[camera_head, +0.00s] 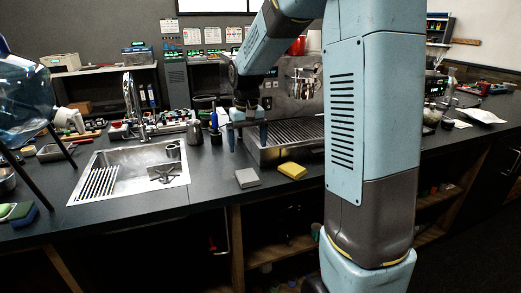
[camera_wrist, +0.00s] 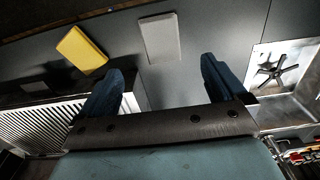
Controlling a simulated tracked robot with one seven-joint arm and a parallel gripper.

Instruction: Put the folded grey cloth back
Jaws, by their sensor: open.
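The folded grey cloth (camera_head: 247,178) lies flat on the dark counter, between the sink and the grooved metal drip tray. In the wrist view the grey cloth (camera_wrist: 161,37) lies beyond the fingertips, roughly in line with the gap between them. My gripper (camera_head: 248,139) points down above the counter, behind the cloth and apart from it. The wrist view shows its two dark fingers (camera_wrist: 164,78) spread wide with nothing between them.
A yellow folded cloth (camera_head: 292,170) lies right of the grey one, near the drip tray (camera_head: 287,139). The steel sink (camera_head: 131,171) is to the left, with a black cross-shaped part (camera_head: 163,174) in it. Counter around the grey cloth is bare.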

